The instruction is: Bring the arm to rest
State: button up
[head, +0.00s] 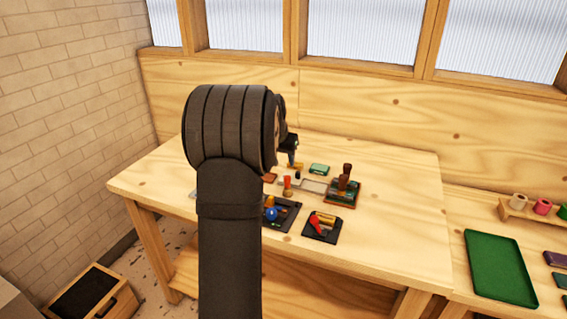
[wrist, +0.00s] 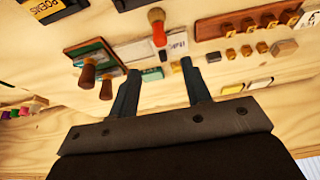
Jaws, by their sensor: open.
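My gripper (wrist: 160,70) shows in the wrist view with its two fingers spread apart and nothing between them. In the head view, my dark arm stands upright in front of the workbench. It hides most of my gripper (head: 289,149), of which a small dark part shows at its right, over the back middle of the bench. My gripper looks to be above the small tools. Its exact height cannot be told.
The wooden workbench (head: 390,185) holds two dark trays, a red-handled tool (head: 287,187) and a board with wooden handles (head: 345,190). A green tray (head: 497,268) and colored rolls (head: 542,207) are on the right. The bench's right part is clear.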

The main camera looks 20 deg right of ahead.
aim_at(287, 176)
jog(key=x, duration=1.2)
jog(key=shift+s, duration=0.1)
jog(key=shift+r, duration=1.95)
jog(key=shift+f, duration=0.15)
